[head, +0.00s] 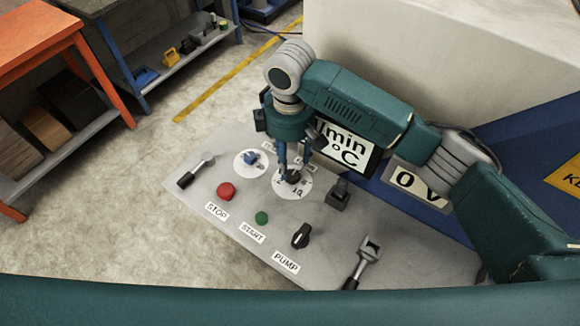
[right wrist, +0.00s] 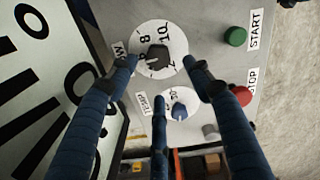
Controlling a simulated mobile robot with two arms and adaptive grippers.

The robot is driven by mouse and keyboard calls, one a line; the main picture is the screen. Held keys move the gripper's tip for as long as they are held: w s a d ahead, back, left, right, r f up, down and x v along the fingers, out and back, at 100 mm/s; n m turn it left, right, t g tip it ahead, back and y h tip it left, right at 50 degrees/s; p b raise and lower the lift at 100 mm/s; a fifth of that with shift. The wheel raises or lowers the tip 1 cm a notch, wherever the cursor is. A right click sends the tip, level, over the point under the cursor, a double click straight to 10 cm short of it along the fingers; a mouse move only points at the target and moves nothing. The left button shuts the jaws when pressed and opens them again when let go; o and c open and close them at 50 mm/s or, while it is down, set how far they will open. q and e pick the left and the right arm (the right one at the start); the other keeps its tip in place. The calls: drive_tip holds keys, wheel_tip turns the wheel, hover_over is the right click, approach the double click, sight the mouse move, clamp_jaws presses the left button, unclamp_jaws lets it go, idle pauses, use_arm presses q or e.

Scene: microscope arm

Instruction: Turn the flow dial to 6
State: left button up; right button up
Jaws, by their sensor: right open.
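The flow dial (head: 292,182) has a dark knob on a round white numbered plate on the grey panel. In the right wrist view, the flow dial (right wrist: 158,57) shows the numbers 8, 10 and 2. The rest of its scale is partly hidden, and I cannot tell which number its pointer marks. My right gripper (head: 294,166) is open above the flow dial, its blue fingers pointing down. In the right wrist view, the fingers of my right gripper (right wrist: 160,74) are spread around the knob's near side, with no clear contact. My left gripper is not in view.
The temp dial (right wrist: 180,110) with a blue knob is close beside the flow dial. A red stop button (head: 226,191), a green start button (head: 262,218) and a black pump knob (head: 300,236) are on the panel. A display (head: 345,150) stands behind my right gripper.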

sight(289, 175)
wheel_tip(289, 175, up, 6)
drive_tip(key=shift+s+a, duration=0.1)
idle(0.7)
